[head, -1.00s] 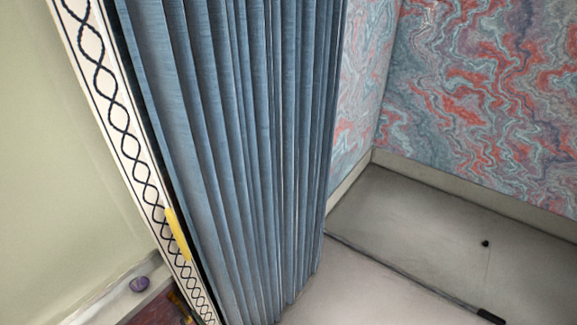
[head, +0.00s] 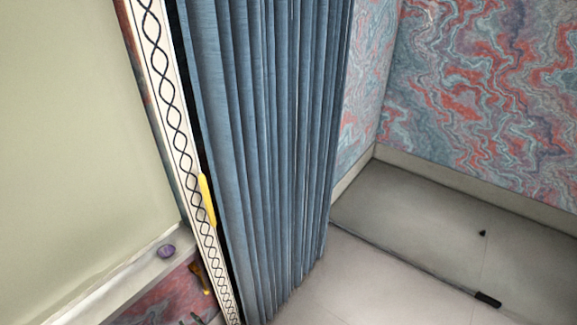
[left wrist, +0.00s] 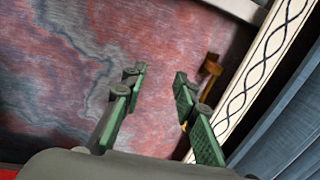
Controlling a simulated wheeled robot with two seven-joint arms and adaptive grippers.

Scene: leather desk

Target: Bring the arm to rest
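My left gripper (left wrist: 158,76) shows in the left wrist view with its two green-padded fingers spread apart and nothing between them. It faces a red and grey marbled surface (left wrist: 75,60). A brown-orange fitting (left wrist: 211,66) lies just beyond the right finger; I cannot tell the gap between them. In the head view only small dark tips, seemingly of my left gripper (head: 198,319), show at the bottom edge. My right gripper is in neither view.
A blue curtain (head: 265,150) hangs beside a white patterned strip (head: 176,125) with a yellow piece (head: 207,201). Pale floor (head: 375,275) lies open at right, with a small black object (head: 487,299).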

